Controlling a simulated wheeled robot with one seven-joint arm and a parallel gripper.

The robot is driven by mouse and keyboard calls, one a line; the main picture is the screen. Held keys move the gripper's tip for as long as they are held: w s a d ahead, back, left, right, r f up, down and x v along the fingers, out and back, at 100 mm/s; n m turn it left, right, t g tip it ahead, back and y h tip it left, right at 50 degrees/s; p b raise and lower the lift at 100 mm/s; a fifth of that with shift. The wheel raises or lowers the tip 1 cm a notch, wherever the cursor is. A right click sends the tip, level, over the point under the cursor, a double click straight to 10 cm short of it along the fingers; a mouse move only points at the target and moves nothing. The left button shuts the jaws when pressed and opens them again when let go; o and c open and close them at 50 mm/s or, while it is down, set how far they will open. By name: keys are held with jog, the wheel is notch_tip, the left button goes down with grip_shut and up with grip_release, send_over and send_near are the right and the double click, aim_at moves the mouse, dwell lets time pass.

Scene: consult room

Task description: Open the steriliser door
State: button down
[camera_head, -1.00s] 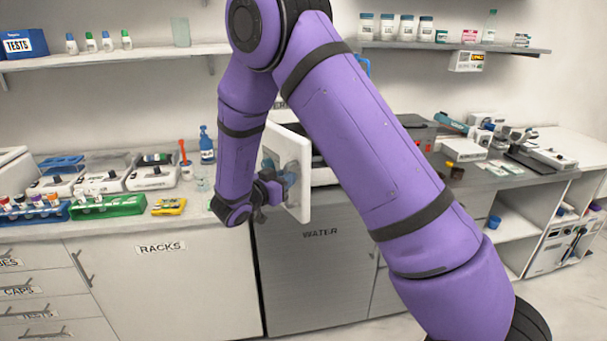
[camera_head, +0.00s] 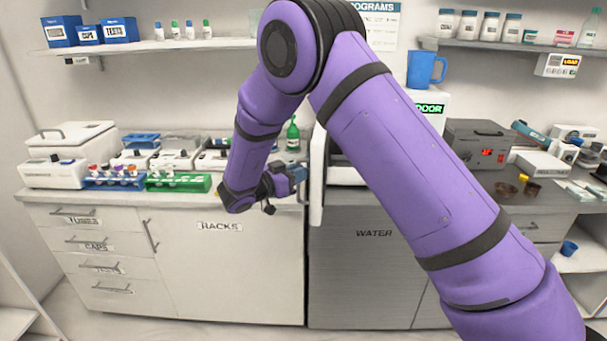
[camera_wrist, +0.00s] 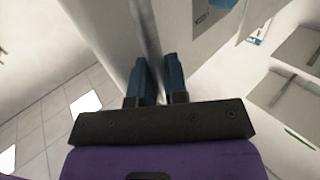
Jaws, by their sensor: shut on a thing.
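The steriliser door (camera_head: 317,178) is a white panel seen almost edge-on, standing swung out from the steriliser (camera_head: 346,174), whose body is mostly hidden behind my arm. My gripper (camera_head: 299,172) is at the left side of the door, at its outer face. In the wrist view, my gripper's two dark blue fingers (camera_wrist: 159,78) are close together, shut on a narrow grey upright handle (camera_wrist: 147,38) next to a pale panel. The exact contact at the fingertips is hard to make out.
The steriliser stands on the counter above the WATER cabinet (camera_head: 360,275). To the left are a green rack (camera_head: 178,183), a blue rack (camera_head: 113,183) and a green bottle (camera_head: 293,134). A blue mug (camera_head: 426,69) sits above a green display (camera_head: 430,108). A grey box (camera_head: 482,145) stands right.

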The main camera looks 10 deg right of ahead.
jog(key=c, duration=1.2)
grip_release()
jog(key=shift+d, duration=0.1)
jog(key=shift+o, duration=0.2)
jog(key=v, duration=1)
jog(key=shift+a, duration=0.4)
